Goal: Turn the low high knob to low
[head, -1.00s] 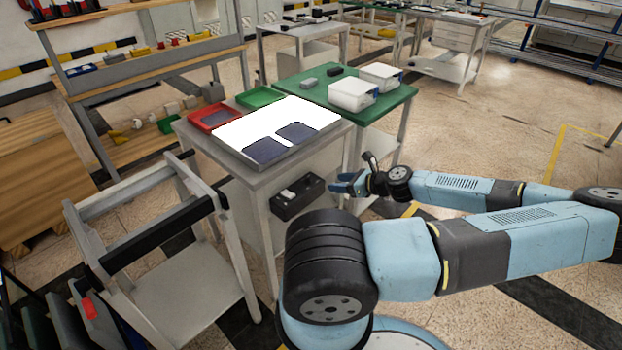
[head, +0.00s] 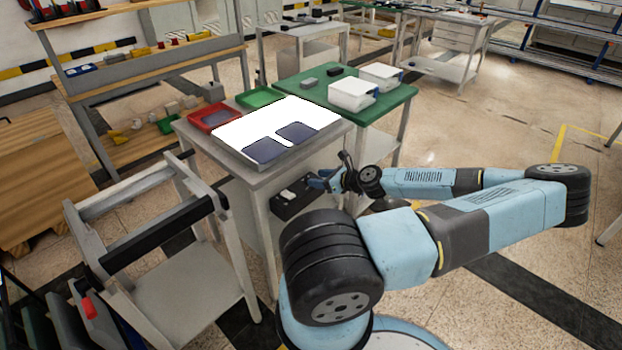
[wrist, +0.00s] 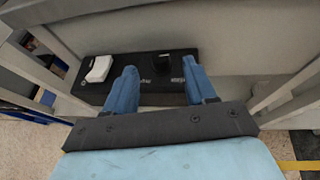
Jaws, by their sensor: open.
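A black control box (head: 284,206) is mounted low on the side of the light table; it also shows in the wrist view (wrist: 125,66). It carries a white rocker-like part (wrist: 100,68) at its left and a dark knob (wrist: 177,60) right of its middle. My gripper (head: 318,178) is in front of the box's right part. In the wrist view my gripper (wrist: 162,78) has its two blue fingers apart, with the knob beyond and between them. Nothing is held. The lettering by the knob is too small to read surely, and its setting cannot be told.
The light table's bright top (head: 250,128) holds two dark sheets. A red tray (head: 213,117) and a green tray (head: 260,97) lie behind. A grey frame cart (head: 170,275) stands at left. A green table (head: 395,98) stands behind right.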

